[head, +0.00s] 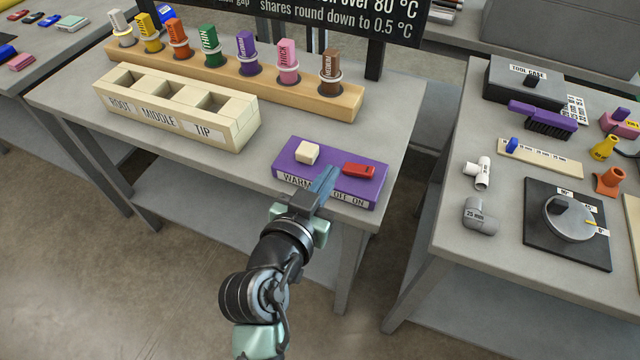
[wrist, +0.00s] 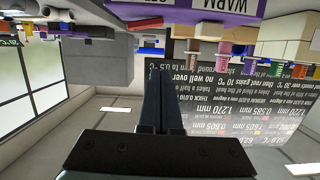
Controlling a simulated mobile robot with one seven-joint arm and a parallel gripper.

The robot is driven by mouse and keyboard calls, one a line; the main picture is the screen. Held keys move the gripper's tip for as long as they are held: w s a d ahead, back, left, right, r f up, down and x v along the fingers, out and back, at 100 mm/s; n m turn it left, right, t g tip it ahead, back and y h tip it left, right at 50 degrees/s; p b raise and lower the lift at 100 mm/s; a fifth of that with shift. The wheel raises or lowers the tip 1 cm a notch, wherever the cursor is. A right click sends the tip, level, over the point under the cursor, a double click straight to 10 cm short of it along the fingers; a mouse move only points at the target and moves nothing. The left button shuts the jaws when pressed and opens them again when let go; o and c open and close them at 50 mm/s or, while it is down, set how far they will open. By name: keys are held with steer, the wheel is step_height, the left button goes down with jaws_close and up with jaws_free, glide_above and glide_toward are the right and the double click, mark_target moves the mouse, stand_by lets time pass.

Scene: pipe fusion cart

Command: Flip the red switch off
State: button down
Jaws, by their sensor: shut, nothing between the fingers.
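The red switch (head: 359,170) sits on top of a purple box (head: 300,162), toward its right end. The box's front labels read "WARM" on the left and "OFF ON" on the right. The switch lies over toward the "ON" side, as far as I can tell. My gripper (head: 326,178) is shut and empty, with its fingers at the front edge of the box, just left of the switch. In the wrist view, my gripper's fingers (wrist: 161,85) are together and the purple box (wrist: 232,6) shows upside down at the top edge.
A cream button (head: 307,152) stands left of the switch on the same box. A cream tray (head: 238,134) labelled "ROOT MIDDLE TIP" and a wooden rack (head: 345,103) of coloured pegs stand behind. The table (head: 398,107) is clear right of the box.

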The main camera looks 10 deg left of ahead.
steer(key=shift+v, duration=1.3)
steer(key=shift+a, duration=0.1)
step_height(320, 180, up, 30)
steer(key=w+d+t+y+p, duration=0.2)
steer(key=w+t+p, duration=0.15)
steer(key=t, duration=0.25)
steer(key=s+d+r+n+t+y+p, duration=0.1)
steer(key=s+r, duration=0.5)
steer(key=r, duration=0.6)
steer(key=s+d+r+n+t+y+p, duration=0.1)
steer(key=s+r+t, duration=0.4)
steer(key=r, duration=0.7)
steer(key=shift+s+d+n+t+p, duration=0.4)
steer(key=shift+n+p, duration=0.2)
steer(key=shift+p, duration=0.3)
